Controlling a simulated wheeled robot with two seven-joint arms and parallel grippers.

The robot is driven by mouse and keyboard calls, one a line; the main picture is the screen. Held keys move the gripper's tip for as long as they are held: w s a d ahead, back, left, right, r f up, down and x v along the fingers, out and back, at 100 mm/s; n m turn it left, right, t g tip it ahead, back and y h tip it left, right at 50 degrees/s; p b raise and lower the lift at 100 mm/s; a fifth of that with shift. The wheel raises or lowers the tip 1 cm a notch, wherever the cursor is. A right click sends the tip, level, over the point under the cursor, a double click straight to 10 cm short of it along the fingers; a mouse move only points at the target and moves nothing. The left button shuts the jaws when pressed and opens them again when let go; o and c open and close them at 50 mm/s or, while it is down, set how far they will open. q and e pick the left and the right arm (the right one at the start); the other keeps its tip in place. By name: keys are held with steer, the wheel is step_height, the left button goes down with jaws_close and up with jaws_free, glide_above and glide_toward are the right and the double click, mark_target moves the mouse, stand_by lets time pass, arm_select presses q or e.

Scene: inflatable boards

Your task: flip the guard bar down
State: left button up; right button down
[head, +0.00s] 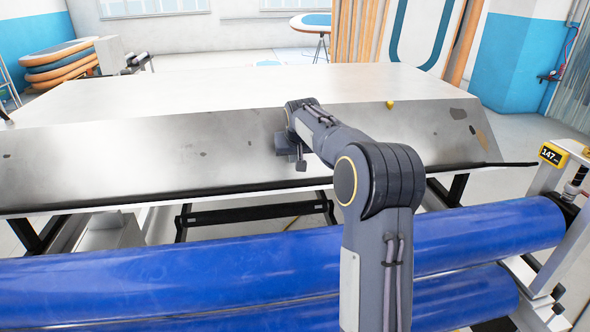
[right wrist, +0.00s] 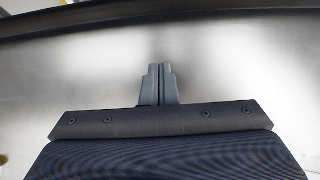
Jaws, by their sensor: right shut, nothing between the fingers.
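A long dark bar (head: 400,177) runs along the front lower edge of the sloped metal plate and sticks out past its right end; I take it for the guard bar. My right gripper (head: 301,164) is over the middle of the plate, behind and above that bar. In the right wrist view its two fingers (right wrist: 160,84) are together with nothing between them, against the bare grey metal (right wrist: 230,75). A dark edge (right wrist: 160,12) crosses the top of that view. I cannot tell whether the fingers touch the plate. My left gripper is not in view.
Large blue rollers (head: 130,285) lie across the front. A post with a yellow "147" display (head: 553,155) stands at the right. A small yellow knob (head: 390,104) is on the plate's upper edge. The flat tabletop (head: 200,88) behind is clear. A black frame (head: 250,213) is below the table.

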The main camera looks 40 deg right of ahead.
steer(key=shift+x, duration=0.95)
steer(key=shift+s+a+f, duration=0.4)
steer(key=shift+s+f, duration=0.35)
steer(key=shift+s, duration=0.05)
steer(key=shift+s+a+f+p, duration=0.2)
steer(key=shift+s+f+p, duration=0.05)
steer(key=shift+s+p, duration=0.1)
steer(key=shift+f, duration=0.35)
steer(key=shift+s, duration=0.1)
